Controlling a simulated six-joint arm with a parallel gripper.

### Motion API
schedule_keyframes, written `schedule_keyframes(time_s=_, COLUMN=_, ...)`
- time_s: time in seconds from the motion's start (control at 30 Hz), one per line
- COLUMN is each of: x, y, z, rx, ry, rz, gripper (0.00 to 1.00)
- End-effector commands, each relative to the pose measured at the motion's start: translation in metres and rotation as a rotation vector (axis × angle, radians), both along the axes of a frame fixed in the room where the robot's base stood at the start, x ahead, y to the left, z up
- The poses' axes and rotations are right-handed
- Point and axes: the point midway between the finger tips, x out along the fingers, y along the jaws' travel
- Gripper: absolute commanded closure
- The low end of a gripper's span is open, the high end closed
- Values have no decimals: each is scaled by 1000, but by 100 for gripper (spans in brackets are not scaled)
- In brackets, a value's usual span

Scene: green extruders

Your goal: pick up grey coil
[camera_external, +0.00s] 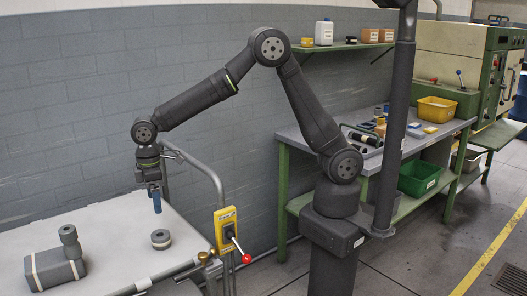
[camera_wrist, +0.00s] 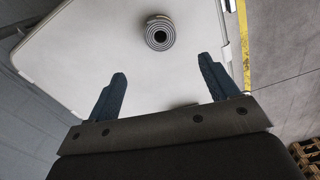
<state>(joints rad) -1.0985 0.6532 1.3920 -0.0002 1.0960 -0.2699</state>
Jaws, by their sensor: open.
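The grey coil (camera_external: 161,240) lies flat on the pale table, towards its right side, in the external view. In the wrist view the grey coil (camera_wrist: 160,33) shows as a wound spiral with a dark centre hole, near the top middle. My gripper (camera_external: 156,208) points down above the table, just to the left of and above the coil in the picture. In the wrist view my gripper (camera_wrist: 162,66) has its two blue fingers wide apart with nothing between them. The coil lies beyond the fingertips, between their lines.
A grey machine part with light bands (camera_external: 56,262) stands on the table (camera_external: 115,245) at the left. A yellow switch box (camera_external: 225,229) with a red-knobbed lever and metal rails stand at the table's right edge. Table around the coil is clear.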

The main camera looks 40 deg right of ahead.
Motion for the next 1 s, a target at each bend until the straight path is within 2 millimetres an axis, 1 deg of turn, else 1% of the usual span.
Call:
schedule_keyframes(time_s=0.03, x=-1, y=-1, z=-14, rx=-5, ry=3, rz=0, gripper=21)
schedule_keyframes(time_s=0.1, x=-1, y=-1, z=-29, rx=-5, ry=3, rz=1, gripper=21)
schedule_keyframes(time_s=0.2, x=-1, y=-1, z=-51, rx=-5, ry=2, rz=1, gripper=21)
schedule_keyframes(time_s=0.33, x=-1, y=-1, z=-75, rx=-5, ry=2, rz=1, gripper=21)
schedule_keyframes(time_s=0.4, x=0, y=0, z=-84, rx=-2, ry=1, rz=2, gripper=21)
schedule_keyframes(time_s=0.5, x=0, y=0, z=-91, rx=-2, ry=1, rz=2, gripper=21)
schedule_keyframes(time_s=0.67, x=0, y=0, z=-98, rx=-1, ry=0, rz=2, gripper=21)
schedule_keyframes(time_s=0.77, x=-1, y=-1, z=-110, rx=-3, ry=2, rz=2, gripper=21)
schedule_keyframes(time_s=0.9, x=-2, y=-1, z=-132, rx=-3, ry=2, rz=2, gripper=21)
schedule_keyframes(time_s=1.0, x=-1, y=-1, z=-143, rx=-2, ry=1, rz=2, gripper=21)
